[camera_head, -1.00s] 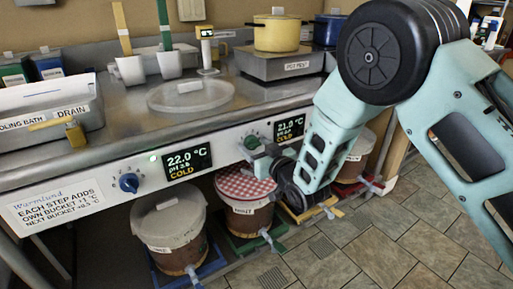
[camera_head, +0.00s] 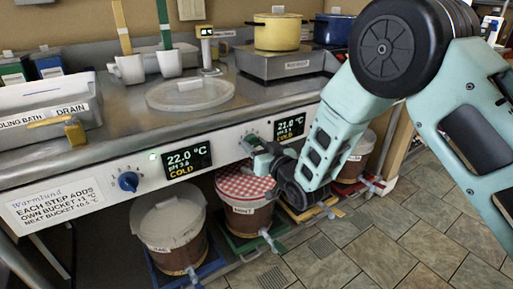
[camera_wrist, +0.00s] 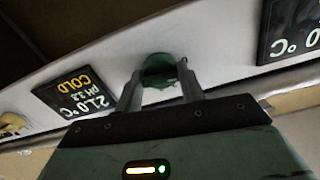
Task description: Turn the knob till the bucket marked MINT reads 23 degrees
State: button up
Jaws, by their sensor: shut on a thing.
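The MINT bucket (camera_head: 243,215) stands under the counter with a red checkered lid. The green knob (camera_wrist: 159,67) is on the white panel above it. My gripper (camera_wrist: 160,82) is shut on this knob, one finger on each side, in the wrist view. In the head view my gripper (camera_head: 257,150) mostly hides the knob. The display right of it (camera_head: 290,126) reads 21.0 °C, COLD; it also shows upside down in the wrist view (camera_wrist: 78,97). The display on its left (camera_head: 187,159) reads 22.0 °C, COLD.
A pale-lidded bucket (camera_head: 170,230) stands left of MINT. Tiled floor (camera_head: 400,225) is clear at right.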

jog(key=m+b, duration=0.2)
jog(key=m, duration=0.4)
jog(key=shift+d, duration=0.1)
jog(key=m+b, duration=0.1)
jog(key=m, duration=0.5)
jog(key=shift+m, duration=0.3)
dwell(0.3)
jog(key=o, duration=1)
jog(key=shift+c, duration=0.2)
jog(key=shift+s, duration=0.1)
jog(key=v, duration=1.7)
jog(key=shift+p, duration=0.4)
jog(key=shift+d, duration=0.1)
